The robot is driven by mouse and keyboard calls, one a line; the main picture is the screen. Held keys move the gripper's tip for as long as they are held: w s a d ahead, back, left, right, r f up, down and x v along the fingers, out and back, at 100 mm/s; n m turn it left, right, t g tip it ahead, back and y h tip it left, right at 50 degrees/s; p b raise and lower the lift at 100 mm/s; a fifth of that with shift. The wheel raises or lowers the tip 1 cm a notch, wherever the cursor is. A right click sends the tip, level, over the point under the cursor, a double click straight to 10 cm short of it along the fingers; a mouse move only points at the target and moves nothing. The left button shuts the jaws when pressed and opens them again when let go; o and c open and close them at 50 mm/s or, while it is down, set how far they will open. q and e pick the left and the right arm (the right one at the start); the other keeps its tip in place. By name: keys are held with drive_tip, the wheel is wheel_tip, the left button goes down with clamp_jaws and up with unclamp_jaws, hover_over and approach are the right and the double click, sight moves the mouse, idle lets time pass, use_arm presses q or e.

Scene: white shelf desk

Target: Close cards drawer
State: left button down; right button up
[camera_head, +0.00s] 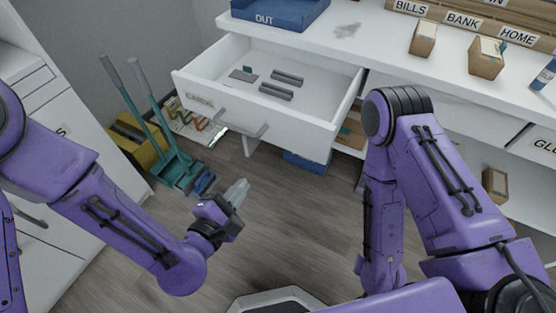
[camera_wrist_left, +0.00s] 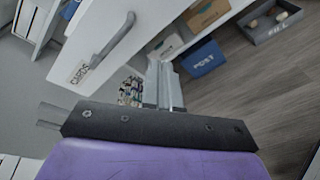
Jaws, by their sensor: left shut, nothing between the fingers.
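The white cards drawer (camera_head: 292,117) is pulled well out from under the desk top in the head view. A grey bar handle (camera_head: 242,128) is on its front, beside the CARDS label. Dark grey card-like pieces lie inside it. My left gripper (camera_head: 238,190) is shut and empty, below and in front of the drawer, apart from the handle. In the left wrist view, the drawer front (camera_wrist_left: 112,38) with its handle (camera_wrist_left: 112,42) is at upper left, and the gripper fingers (camera_wrist_left: 163,85) point toward the shelves. My right arm shows at right, but its gripper is out of view.
A blue OUT tray (camera_head: 280,12) and small cardboard boxes (camera_head: 423,38) stand on the desk. A teal dustpan with a long handle (camera_head: 178,168) and a yellow bin (camera_head: 140,138) stand left of the drawer. A blue POST box (camera_wrist_left: 203,58) is under the desk.

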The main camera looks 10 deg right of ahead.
use_arm(q)
wheel_tip(320, 180, up, 4)
drive_tip(key=s+d+n+h, duration=0.1)
drive_tip(key=d+n+h, duration=0.1)
drive_tip(key=n, duration=0.4)
drive_tip(key=n+t, duration=0.1)
drive_tip(key=n, duration=0.3)
approach(284, 127)
drive_tip(key=x, duration=0.6)
drive_tip(key=shift+w+d, duration=0.15)
drive_tip(key=shift+d, duration=0.05)
drive_tip(key=shift+w+d, duration=0.1)
drive_tip(key=shift+w, duration=0.05)
drive_tip(key=shift+w+p, duration=0.1)
drive_tip(key=shift+p, duration=0.2)
